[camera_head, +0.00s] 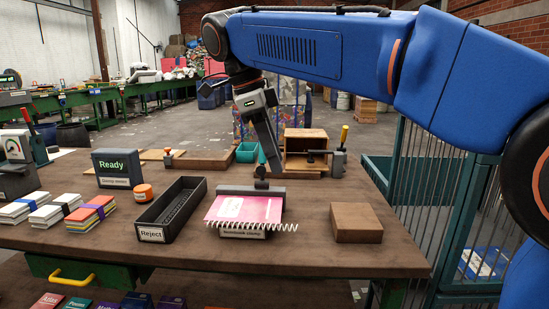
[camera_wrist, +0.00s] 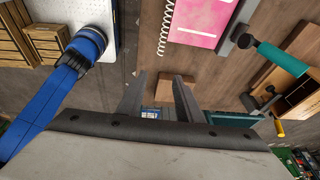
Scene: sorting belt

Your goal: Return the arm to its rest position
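My blue arm spans the top right of the head view, its wrist bent down. My gripper (camera_head: 270,160) hangs above the back middle of the workbench (camera_head: 310,240). In the wrist view, the two fingers of my gripper (camera_wrist: 156,82) stand apart with nothing held between them. In the head view, the fingers overlap the teal-handled clamp tool (camera_head: 262,158) behind the pink spiral notebook (camera_head: 245,208); I cannot tell the exact gap. The notebook also shows in the wrist view (camera_wrist: 203,20).
A black Reject tray (camera_head: 172,210) lies left of the notebook, a brown block (camera_head: 356,222) right. Banded stacks (camera_head: 90,212) and a Ready display (camera_head: 117,168) stand left.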

